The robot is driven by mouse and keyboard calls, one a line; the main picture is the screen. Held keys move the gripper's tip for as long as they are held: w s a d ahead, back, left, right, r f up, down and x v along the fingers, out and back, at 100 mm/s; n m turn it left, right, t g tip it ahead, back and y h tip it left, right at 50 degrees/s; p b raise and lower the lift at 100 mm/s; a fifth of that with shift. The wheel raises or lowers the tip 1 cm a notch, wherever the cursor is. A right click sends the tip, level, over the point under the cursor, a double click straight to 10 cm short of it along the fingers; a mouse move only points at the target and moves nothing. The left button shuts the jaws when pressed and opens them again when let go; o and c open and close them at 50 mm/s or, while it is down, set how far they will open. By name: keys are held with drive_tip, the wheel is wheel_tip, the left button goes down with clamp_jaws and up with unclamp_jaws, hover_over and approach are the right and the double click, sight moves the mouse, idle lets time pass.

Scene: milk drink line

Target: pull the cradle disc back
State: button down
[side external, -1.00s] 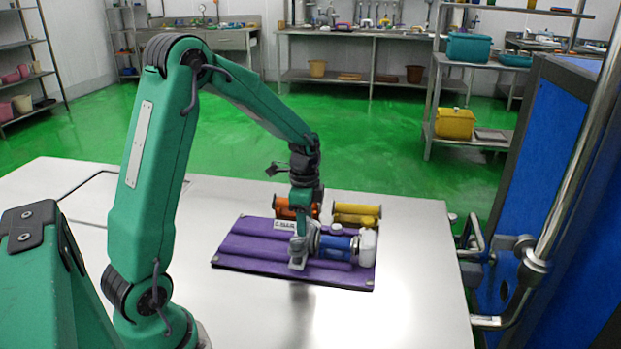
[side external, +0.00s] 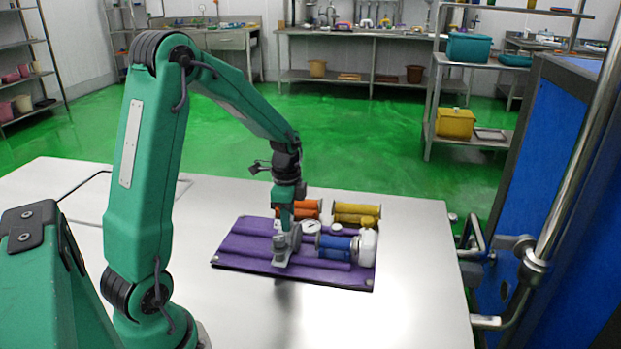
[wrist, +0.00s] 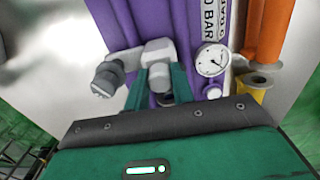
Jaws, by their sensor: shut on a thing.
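In the side external view, my gripper (side external: 284,250) is low over the purple cradle base (side external: 240,249), left of the blue cylinder (side external: 335,247). It is shut on a grey part that looks like the cradle disc (side external: 296,236), which stands on edge at the right side of the jaws. A clear gap separates the disc from the blue cylinder's left end. The cylinder's right end meets a pale end block (side external: 368,243).
A round white gauge (side external: 311,227) sits behind the gripper, also seen in the wrist view (wrist: 212,60). Orange cylinders (side external: 308,206) and yellow cylinders (side external: 357,213) lie behind the base. The steel table (side external: 420,270) is clear to the right; a blue panel (side external: 553,180) stands beyond its edge.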

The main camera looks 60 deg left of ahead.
drive_tip(key=s+a, duration=0.6)
drive_tip(key=shift+s+a, duration=0.25)
drive_tip(key=shift+a, duration=0.05)
drive_tip(key=shift+r, duration=0.1)
drive_tip(key=c, duration=1.2)
unclamp_jaws()
drive_tip(key=shift+r, duration=3.9)
